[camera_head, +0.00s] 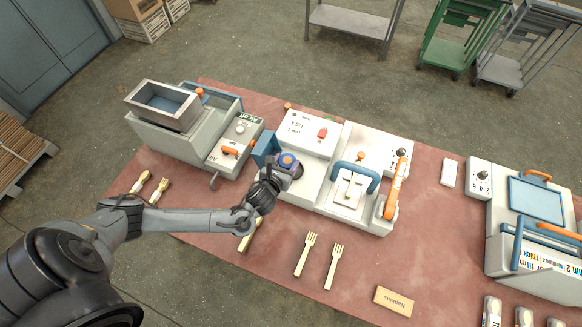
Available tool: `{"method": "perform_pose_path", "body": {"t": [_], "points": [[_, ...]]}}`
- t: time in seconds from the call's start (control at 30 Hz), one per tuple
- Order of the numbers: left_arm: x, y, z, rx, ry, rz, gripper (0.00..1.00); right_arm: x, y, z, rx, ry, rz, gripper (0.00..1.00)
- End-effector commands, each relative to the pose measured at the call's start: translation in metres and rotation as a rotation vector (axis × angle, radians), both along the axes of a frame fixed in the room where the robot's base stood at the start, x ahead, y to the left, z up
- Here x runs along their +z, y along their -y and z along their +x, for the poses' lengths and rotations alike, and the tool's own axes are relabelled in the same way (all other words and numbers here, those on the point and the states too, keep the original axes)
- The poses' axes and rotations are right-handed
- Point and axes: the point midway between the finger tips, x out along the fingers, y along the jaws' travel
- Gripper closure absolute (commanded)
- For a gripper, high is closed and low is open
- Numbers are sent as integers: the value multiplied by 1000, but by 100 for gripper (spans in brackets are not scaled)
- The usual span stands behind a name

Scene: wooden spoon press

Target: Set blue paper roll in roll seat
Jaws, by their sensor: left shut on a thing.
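The roll is over the left part of the grey-white press machine (304,138), beside an upright blue plate (265,148). I cannot tell which part is the roll seat, or whether the roll touches the machine. My right gripper is not in view.
A hopper machine (160,135) stands left on the red table (440,262). A press with a blue handle and orange lever (395,185) adjoins on the right. Wooden forks (306,254) and a napkin box (394,300) lie in front. A film machine (530,240) stands far right.

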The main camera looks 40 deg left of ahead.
Motion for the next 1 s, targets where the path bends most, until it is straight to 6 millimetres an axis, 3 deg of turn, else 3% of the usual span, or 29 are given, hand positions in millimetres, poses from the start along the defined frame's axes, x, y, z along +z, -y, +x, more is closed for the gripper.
{"method": "perform_pose_path", "body": {"t": [0.1,0.27,0.7,1.0], "points": [[-10,0,17,1,1,0,67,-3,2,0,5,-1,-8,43],[-15,0,26,0,0,0,67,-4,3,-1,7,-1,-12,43],[-55,0,27,1,-1,0,67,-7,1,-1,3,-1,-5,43],[-56,1,27,-1,-1,-1,67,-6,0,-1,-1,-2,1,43]]}}
